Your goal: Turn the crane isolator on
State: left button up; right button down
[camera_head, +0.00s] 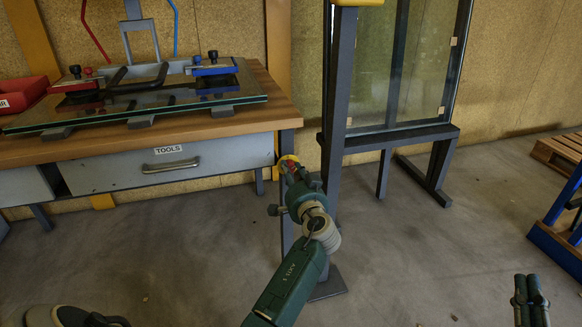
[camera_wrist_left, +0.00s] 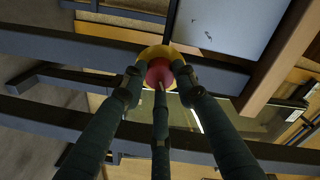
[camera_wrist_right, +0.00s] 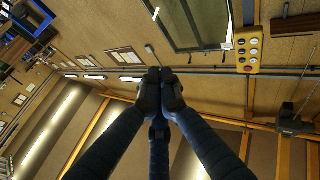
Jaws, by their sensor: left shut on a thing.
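The isolator is a red knob (camera_wrist_left: 158,70) on a round yellow base (camera_wrist_left: 152,52), centred in the left wrist view. In the head view its yellow part (camera_head: 287,158) shows small on a dark post by the workbench's right end. My left gripper (camera_head: 291,172) is shut on the red knob, its fingers around it. The fingers hide much of the knob, and its turn position cannot be read. My right gripper (camera_head: 529,282) is at the lower right of the head view. In the right wrist view its fingertips (camera_wrist_right: 160,76) are together with nothing between them.
The wooden workbench (camera_head: 268,118) with a TOOLS drawer (camera_head: 170,165) stands left of the isolator. A glass frame (camera_head: 85,118) lies on it. A dark stand (camera_head: 390,138) holds an upright glass pane. A yellow button box (camera_wrist_right: 248,50) shows in the right wrist view.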

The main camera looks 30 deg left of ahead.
pick_arm(q)
jog(key=shift+w+r+m+p, duration=0.1)
jog(key=shift+r+m+p, duration=0.2)
jog(key=shift+m, duration=0.3)
jog(key=shift+w+r+m+p, duration=0.1)
jog(key=shift+r+m+p, duration=0.1)
jog(key=shift+m+p, duration=0.3)
jog(key=m+p, duration=0.1)
jog(key=m, duration=0.2)
jog(key=shift+d+f, duration=0.1)
jog(key=shift+f, duration=0.05)
pick_arm(e)
jog(key=s+d+f+g+h, duration=0.1)
jog(key=f+g, duration=0.3)
jog(key=f, duration=0.5)
jog(key=s+d+f+g+h, duration=0.2)
jog(key=f+g, duration=0.3)
jog(key=f, duration=0.3)
jog(key=shift+s+f, duration=0.25)
jog(key=shift+f, duration=0.15)
jog(key=shift+d, duration=0.1)
pick_arm(q)
jog(key=o, duration=0.9)
jog(key=shift+o, duration=1.2)
jog(key=shift+w+f, duration=0.1)
jog(key=shift+f, duration=0.1)
jog(key=v, duration=1.2)
jog(key=shift+d, duration=0.15)
